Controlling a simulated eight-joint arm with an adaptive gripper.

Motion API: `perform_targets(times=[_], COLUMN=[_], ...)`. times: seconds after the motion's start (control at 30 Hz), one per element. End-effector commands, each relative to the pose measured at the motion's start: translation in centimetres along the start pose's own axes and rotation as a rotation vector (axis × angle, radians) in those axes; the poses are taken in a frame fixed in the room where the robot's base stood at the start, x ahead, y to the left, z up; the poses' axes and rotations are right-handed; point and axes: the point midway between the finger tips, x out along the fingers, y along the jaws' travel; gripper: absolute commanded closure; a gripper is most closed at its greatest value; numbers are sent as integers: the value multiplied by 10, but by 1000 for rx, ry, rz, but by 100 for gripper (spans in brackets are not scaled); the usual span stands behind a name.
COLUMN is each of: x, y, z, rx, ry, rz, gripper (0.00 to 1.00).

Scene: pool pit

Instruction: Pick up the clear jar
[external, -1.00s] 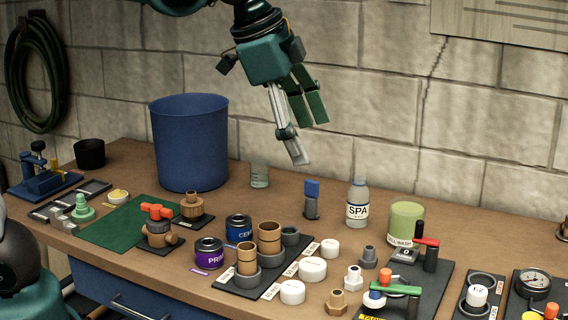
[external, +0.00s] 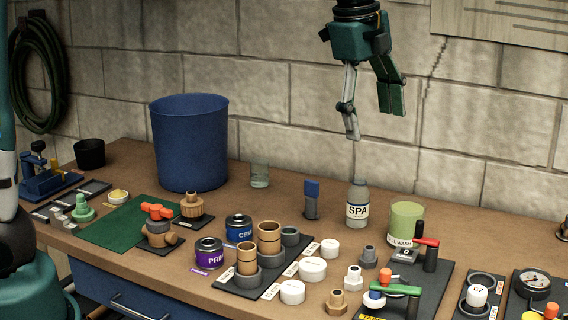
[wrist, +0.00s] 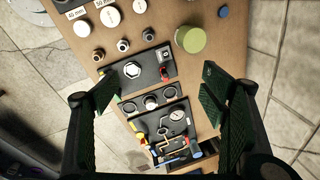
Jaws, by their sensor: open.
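The clear jar (external: 260,175) is a small see-through glass that stands upright on the bench, just right of the blue bin. I cannot make it out in the wrist view. My gripper (external: 372,125) is open and empty, high above the back of the bench, up and to the right of the jar and above the SPA bottle. In the wrist view my gripper (wrist: 165,100) shows its two fingers wide apart with nothing between them.
The tall blue bin (external: 190,145) stands left of the jar. The SPA bottle (external: 357,206), a blue-topped grey piece (external: 311,200) and a green-capped jar (external: 405,224) stand to its right. Pipe fittings and cans crowd the front. The block wall rises close behind.

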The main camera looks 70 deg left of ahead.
Motion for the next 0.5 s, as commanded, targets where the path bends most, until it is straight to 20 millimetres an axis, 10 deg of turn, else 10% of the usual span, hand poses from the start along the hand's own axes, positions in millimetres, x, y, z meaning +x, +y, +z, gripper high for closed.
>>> perform_targets(times=[0.5], x=[49], y=[-80], z=[0], rx=[278], ry=[-23], rz=[101], gripper=[28])
